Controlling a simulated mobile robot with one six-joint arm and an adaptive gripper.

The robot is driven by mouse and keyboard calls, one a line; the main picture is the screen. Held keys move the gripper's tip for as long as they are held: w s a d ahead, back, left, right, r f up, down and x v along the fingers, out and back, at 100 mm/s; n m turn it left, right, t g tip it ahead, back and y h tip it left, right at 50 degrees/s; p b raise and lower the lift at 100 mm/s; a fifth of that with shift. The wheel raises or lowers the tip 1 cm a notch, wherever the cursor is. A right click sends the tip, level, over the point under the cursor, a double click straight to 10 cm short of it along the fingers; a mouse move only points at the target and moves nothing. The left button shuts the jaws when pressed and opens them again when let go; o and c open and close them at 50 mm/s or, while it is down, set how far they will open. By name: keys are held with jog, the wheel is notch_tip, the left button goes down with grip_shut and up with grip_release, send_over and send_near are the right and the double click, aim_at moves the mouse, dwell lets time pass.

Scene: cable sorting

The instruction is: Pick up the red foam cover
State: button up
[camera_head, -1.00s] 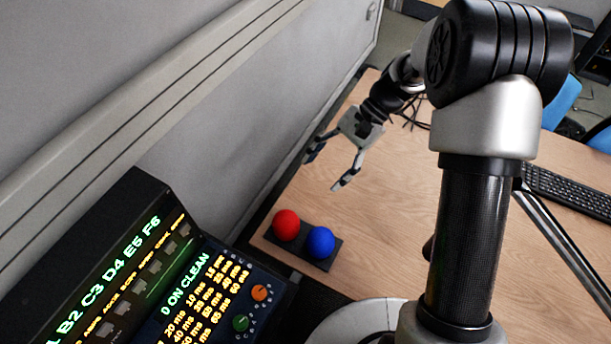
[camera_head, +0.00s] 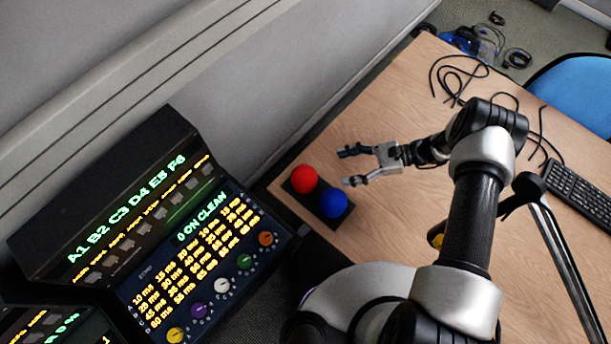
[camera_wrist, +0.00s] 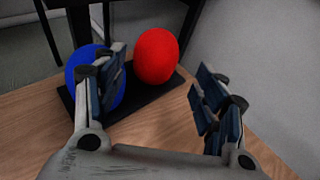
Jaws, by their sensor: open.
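The red foam cover (camera_head: 304,179) is a round red ball on a small black base (camera_head: 318,203) near the table's left edge. A blue foam ball (camera_head: 334,203) sits beside it on the same base. My gripper (camera_head: 348,167) is open and empty, just right of the red cover and apart from it. In the wrist view the red cover (camera_wrist: 157,55) shows ahead, between the spread fingers (camera_wrist: 160,92). The blue ball (camera_wrist: 95,80) is partly hidden behind the left finger there.
An audio unit (camera_head: 190,240) with lit labels and knobs stands left of the table. A grey wall panel (camera_head: 270,100) runs along the table's far left side. Black cables (camera_head: 462,75) and a keyboard (camera_head: 582,192) lie on the table. The wood (camera_head: 390,110) beyond my gripper is clear.

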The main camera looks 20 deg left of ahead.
aim_at(315, 173)
jog(key=x, duration=1.2)
jog(key=shift+s+d, duration=0.15)
jog(key=shift+c, duration=0.4)
jog(key=c, duration=0.4)
jog(key=shift+o, duration=0.2)
notch_tip(315, 173, up, 10)
jog(key=shift+f+p, duration=0.1)
jog(key=shift+p, duration=0.85)
